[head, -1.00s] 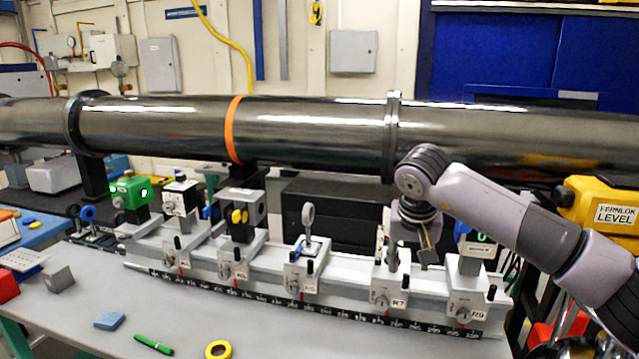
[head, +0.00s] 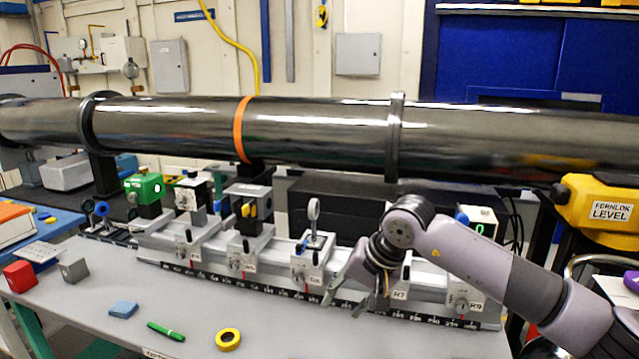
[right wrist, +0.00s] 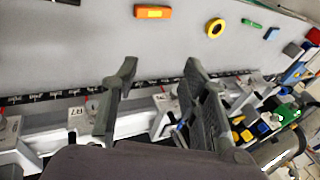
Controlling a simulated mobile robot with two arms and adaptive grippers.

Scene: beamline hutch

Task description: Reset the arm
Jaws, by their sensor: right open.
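My right gripper (head: 348,297) hangs at the front edge of the optical rail (head: 265,288), between the carriers labelled R5 (head: 305,270) and R7 (head: 400,295). Its fingers are spread and angle down and left. In the right wrist view the open fingers (right wrist: 158,75) stand apart with nothing between them; the rail and its black scale run behind them. Whether a fingertip touches the rail cannot be told. My right arm reaches in from the lower right and hides part of the R7 carrier. My left gripper is not in view.
A ring-topped post (head: 314,215) stands close left of my right gripper. The steel beam pipe (head: 320,125) runs behind. On the grey table lie yellow tape (head: 228,339), a green marker (head: 165,331) and a blue block (head: 123,309). A yellow Fernlok level (head: 600,205) stands right.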

